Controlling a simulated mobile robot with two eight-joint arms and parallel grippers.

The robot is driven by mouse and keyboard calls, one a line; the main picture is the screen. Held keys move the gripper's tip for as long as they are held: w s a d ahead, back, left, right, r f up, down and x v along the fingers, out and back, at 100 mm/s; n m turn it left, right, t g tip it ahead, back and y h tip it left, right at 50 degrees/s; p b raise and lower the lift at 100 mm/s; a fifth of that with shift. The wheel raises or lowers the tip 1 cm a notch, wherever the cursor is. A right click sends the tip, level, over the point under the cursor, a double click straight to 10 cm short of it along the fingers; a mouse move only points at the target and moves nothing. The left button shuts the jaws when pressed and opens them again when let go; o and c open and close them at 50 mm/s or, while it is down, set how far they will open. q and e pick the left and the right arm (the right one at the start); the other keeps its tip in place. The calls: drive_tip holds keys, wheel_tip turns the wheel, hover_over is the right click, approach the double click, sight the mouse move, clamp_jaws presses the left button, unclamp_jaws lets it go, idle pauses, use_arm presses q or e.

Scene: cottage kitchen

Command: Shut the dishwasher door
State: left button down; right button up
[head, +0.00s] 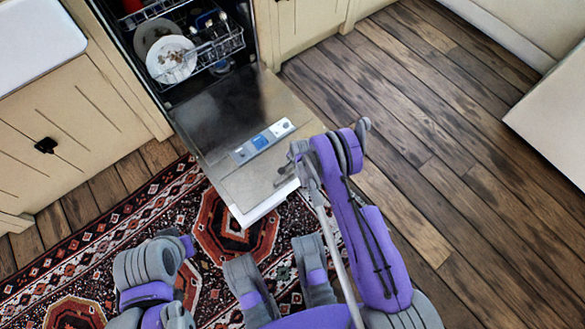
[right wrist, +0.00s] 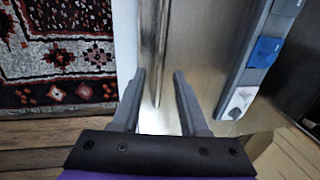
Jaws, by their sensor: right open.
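The dishwasher door (head: 225,110) is lowered open in the head view, its metal inner face up and its free end over the patterned rug. My right gripper (head: 287,172) is open at the door's right side, near its free end. In the right wrist view, the open fingers of the right gripper (right wrist: 160,75) reach over the door's metal face (right wrist: 205,60), with nothing held between them. I cannot tell whether they touch it. A purple and grey part of my left arm shows at the lower left of the head view; its gripper is not in view.
The dishwasher racks (head: 220,45) are out a little at the top, with a dirty plate (head: 171,60) and cutlery. A detergent panel (head: 262,141) sits on the door. Cream cabinets (head: 62,125) flank the dishwasher. The wooden floor (head: 450,130) to the right is clear.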

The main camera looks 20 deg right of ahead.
drive_tip(key=shift+x, duration=0.9)
drive_tip(key=shift+c, duration=0.3)
clamp_jaws()
idle(0.6)
